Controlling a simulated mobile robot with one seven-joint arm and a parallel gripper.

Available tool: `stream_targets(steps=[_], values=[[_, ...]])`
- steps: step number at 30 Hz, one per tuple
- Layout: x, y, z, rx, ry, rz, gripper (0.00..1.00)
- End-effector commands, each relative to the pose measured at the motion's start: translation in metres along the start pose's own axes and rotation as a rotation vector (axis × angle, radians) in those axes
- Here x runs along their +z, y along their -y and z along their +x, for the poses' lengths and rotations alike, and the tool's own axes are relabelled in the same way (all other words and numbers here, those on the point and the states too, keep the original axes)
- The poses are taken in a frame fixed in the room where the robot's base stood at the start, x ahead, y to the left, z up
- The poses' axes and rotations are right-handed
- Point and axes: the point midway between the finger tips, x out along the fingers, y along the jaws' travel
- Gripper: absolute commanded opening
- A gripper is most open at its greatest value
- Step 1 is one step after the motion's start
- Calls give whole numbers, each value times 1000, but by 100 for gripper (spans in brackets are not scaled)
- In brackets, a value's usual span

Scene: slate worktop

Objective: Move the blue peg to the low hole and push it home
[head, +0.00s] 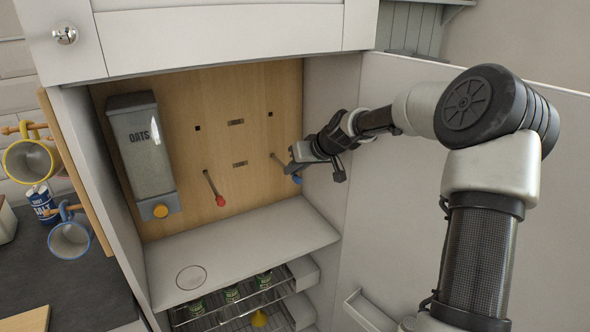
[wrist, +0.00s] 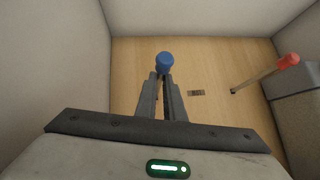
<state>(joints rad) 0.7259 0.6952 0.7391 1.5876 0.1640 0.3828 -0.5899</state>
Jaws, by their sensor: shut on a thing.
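The blue peg shows its rounded blue head (wrist: 164,62) just beyond my fingertips in the wrist view. In the head view its blue end (head: 296,179) is below my gripper (head: 293,168), and its pale shaft (head: 278,160) runs up and left to the lower right of the wooden back panel. The shaft's far end meets the panel there; I cannot tell how deep it sits. My gripper is shut on the blue peg near its head. A small dark hole (head: 270,114) shows above in the upper right of the panel, and another (head: 198,128) at upper left.
A red-headed peg (head: 220,201) sticks out of the panel left of the blue one. A grey OATS dispenser (head: 142,150) stands at left. The cupboard side wall (head: 325,150) is close right of my gripper; the shelf (head: 245,250) below is mostly clear.

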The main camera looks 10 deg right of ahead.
Motion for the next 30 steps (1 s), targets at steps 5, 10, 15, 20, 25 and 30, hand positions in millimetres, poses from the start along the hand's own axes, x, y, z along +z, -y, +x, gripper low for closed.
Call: stream_targets(steps=[5,10,15,20,25,30], values=[[-4,1,3,0,-1,-2,0],[-7,1,6,0,-1,-2,0],[-7,0,6,1,-1,-2,30],[-6,0,6,1,-1,-1,30],[-6,0,2,1,0,-1,30],[-7,-1,-21,4,-3,0,30]])
